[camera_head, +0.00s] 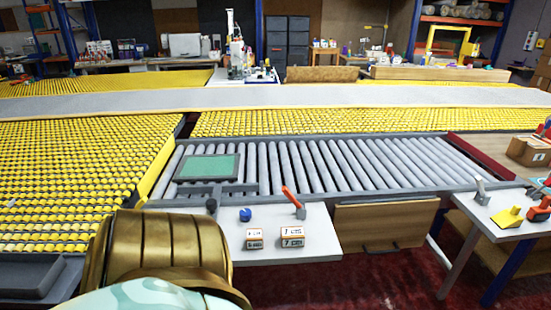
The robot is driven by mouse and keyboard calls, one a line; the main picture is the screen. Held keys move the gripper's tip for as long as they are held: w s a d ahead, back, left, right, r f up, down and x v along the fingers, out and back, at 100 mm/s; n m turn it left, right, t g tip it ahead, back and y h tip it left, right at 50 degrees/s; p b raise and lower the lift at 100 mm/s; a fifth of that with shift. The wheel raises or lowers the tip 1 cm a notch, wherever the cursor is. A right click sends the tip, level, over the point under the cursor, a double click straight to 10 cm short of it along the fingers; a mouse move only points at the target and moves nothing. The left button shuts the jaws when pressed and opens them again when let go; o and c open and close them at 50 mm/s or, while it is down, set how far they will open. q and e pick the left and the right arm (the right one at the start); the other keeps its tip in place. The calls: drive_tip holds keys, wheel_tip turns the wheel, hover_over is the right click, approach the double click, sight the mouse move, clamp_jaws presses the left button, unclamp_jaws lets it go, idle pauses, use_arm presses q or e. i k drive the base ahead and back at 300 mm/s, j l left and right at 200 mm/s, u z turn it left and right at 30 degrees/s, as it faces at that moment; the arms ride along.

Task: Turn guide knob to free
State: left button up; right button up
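A small blue knob (245,214) stands on a white side table (323,243) at the front edge of the roller conveyor. A dark knob (211,205) stands to its left, by the conveyor's front rail. A red-handled lever (293,202) leans up and left on a grey base to the right of the blue knob. I cannot tell from this view which control is the guide knob, or how it is set. Neither of my grippers shows; only a gold and mint part, probably of my arm, fills the lower left.
Two small labelled blocks (254,239) (291,239) sit in front of the knobs. A green panel in a dark frame (208,167) lies on the grey rollers (345,165). A white table with tools (508,214) stands at right. Red floor (375,280) is open in front.

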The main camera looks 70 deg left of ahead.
sight(246, 215)
drive_tip(key=u, duration=1.75)
drive_tip(key=j+z, duration=0.15)
drive_tip(key=j, duration=0.25)
